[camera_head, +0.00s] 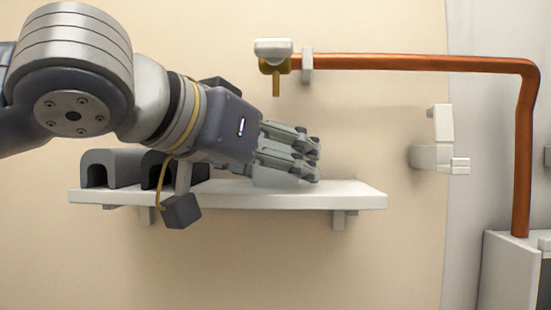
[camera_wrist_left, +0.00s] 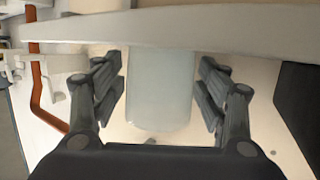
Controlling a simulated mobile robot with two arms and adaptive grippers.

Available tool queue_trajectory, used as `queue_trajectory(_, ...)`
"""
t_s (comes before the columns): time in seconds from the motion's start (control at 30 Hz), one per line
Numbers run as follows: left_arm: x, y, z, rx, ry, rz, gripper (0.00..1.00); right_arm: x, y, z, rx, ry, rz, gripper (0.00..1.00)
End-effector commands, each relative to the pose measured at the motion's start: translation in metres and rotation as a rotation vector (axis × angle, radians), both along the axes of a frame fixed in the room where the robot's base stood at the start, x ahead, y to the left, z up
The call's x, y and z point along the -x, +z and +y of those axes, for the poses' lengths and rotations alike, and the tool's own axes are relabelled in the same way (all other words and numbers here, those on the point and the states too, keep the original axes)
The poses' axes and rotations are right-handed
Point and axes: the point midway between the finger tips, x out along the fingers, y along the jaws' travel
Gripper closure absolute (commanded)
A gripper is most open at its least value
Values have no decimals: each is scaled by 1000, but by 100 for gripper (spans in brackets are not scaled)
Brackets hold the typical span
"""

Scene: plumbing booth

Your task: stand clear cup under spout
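The clear cup (camera_wrist_left: 160,90) is upright and pale, between the two fingers of my left gripper (camera_wrist_left: 160,88) in the left wrist view. Narrow gaps show between the finger pads and the cup's sides, so the gripper looks open around it. In the head view the left gripper (camera_head: 308,158) is low over the shelf, and the cup (camera_head: 270,180) shows only in part below the fingers. The spout (camera_head: 276,82) points down on the wall above the gripper, below a white-topped tap. My right gripper is not in view.
The white shelf (camera_head: 345,197) is bare to the right of the gripper. Two dark arched blocks (camera_head: 112,167) stand on its left part. A copper pipe (camera_head: 430,64) runs right from the tap. A white wall bracket (camera_head: 438,150) is at the right.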

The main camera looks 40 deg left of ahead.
Motion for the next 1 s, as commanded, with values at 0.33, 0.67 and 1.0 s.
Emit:
queue_trajectory(0.33,1,0,0,0,0,0,25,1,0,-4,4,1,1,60)
queue_trajectory(0.67,38,12,-1,1,-1,-6,25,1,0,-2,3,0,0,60)
queue_trajectory(1.0,75,21,-1,0,-1,-2,25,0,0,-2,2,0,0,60)
